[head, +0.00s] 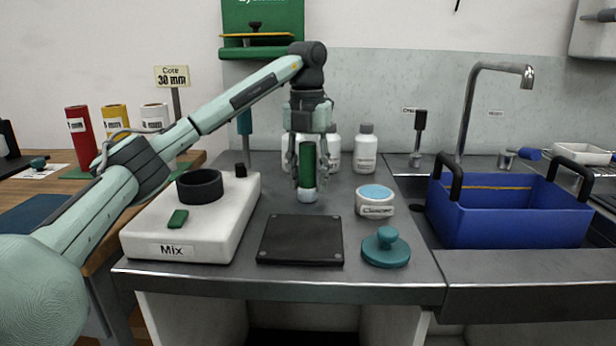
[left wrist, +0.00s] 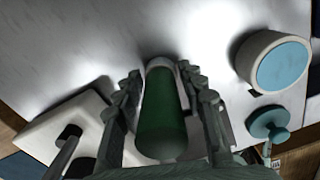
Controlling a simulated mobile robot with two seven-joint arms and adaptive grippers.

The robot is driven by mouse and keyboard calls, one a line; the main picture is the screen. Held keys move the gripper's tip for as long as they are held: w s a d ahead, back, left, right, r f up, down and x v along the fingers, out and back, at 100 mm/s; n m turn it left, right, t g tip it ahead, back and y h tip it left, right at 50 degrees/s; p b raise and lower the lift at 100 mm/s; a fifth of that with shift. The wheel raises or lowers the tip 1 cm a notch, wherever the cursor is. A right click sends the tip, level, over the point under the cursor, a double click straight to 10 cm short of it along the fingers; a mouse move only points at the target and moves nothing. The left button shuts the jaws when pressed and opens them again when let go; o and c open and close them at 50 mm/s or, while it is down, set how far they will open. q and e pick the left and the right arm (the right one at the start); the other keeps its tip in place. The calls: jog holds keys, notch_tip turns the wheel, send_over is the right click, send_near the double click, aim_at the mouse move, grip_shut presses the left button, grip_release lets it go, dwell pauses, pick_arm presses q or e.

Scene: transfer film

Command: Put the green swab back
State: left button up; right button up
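The green swab (head: 307,166) is an upright green cylinder with a pale rounded lower end. It is between the fingers of my left gripper (head: 309,180), above the back of the grey counter. In the left wrist view, the swab (left wrist: 162,118) lies along the middle, pale end away from the camera. The fingers of my left gripper (left wrist: 160,75) close in on both its sides near that end. I cannot tell whether its lower end touches the counter. My right gripper is out of view.
A white mixer (head: 145,228) stands left, with a black mat (head: 301,240) in front. A blue-topped pot (head: 375,203), teal knobbed lid (head: 386,248) and blue crate (head: 520,217) are right. White bottles (head: 365,150) stand behind. Bare counter lies between mat and pot.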

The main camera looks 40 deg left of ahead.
aim_at(308, 143)
pick_arm(q)
jog(key=shift+o, duration=0.8)
jog(key=shift+s+r, duration=0.1)
jog(key=shift+r, duration=6)
